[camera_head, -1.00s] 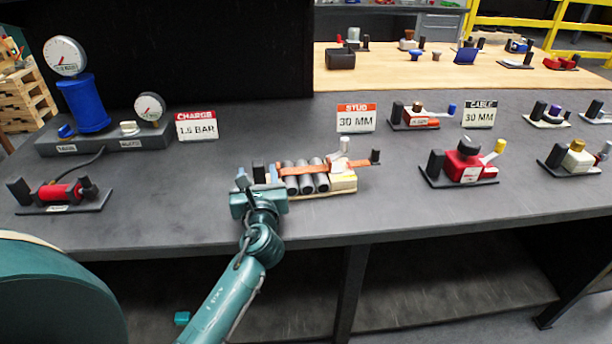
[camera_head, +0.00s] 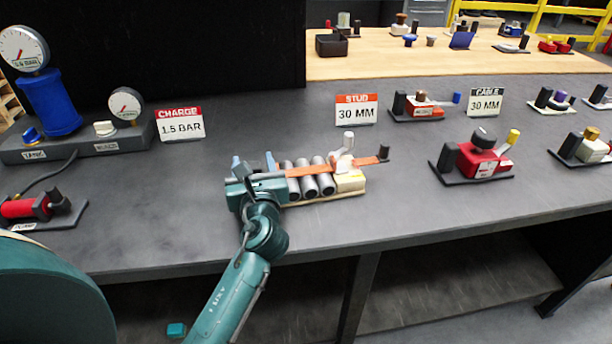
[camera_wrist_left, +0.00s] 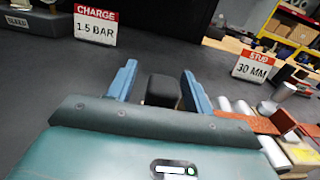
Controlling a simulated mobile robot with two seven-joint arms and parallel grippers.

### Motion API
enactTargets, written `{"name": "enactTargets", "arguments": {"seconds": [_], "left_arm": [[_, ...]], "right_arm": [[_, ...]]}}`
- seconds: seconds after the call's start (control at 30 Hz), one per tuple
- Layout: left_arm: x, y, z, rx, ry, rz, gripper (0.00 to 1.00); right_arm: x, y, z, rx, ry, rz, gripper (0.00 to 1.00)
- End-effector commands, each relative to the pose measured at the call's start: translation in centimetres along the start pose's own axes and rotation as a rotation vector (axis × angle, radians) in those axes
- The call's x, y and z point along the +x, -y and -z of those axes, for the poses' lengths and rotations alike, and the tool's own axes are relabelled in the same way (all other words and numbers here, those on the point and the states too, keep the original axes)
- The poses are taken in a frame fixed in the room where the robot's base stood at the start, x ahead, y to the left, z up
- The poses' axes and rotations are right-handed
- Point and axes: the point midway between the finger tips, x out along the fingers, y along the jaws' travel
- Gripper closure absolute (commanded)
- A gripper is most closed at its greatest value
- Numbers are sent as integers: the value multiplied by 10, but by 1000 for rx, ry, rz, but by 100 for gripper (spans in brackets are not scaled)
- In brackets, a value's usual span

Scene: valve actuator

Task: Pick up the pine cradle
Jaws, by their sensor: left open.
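The pine cradle (camera_head: 351,184) is a pale wooden base on the dark bench, holding several grey cylinders (camera_head: 309,185) under an orange strap (camera_head: 308,170). A white knob and a dark post stand at its right end. My left gripper (camera_head: 254,165) is at its left end, partly hiding it. In the left wrist view, my left gripper (camera_wrist_left: 158,72) is open, with a black block (camera_wrist_left: 163,91) between its two blue fingers. Gaps show beside the block. The cradle's cylinders and strap (camera_wrist_left: 262,122) lie to the right of the fingers. My right gripper is not seen.
A "STUD 30 MM" sign (camera_head: 356,109) stands behind the cradle, and a "CHARGE 1.5 BAR" sign (camera_head: 180,123) behind left. A gauge stand (camera_head: 75,146) is at far left. A red device (camera_head: 478,158) sits to the right. The bench between is clear.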

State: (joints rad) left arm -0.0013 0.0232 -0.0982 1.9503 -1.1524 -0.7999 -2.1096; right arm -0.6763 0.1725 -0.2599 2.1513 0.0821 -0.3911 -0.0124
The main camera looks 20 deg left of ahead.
Motion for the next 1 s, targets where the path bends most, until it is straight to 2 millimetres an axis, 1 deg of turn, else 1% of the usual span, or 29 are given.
{"name": "enactTargets", "arguments": {"seconds": [0.27,0.87,0.9,1.0], "left_arm": [[0,0,0,0,0,0,49],[0,0,0,0,0,0,98],[0,0,0,0,0,0,100],[0,0,0,0,0,0,100]], "right_arm": [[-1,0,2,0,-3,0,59],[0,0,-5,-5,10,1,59],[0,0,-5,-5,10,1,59],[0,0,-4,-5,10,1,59]]}}
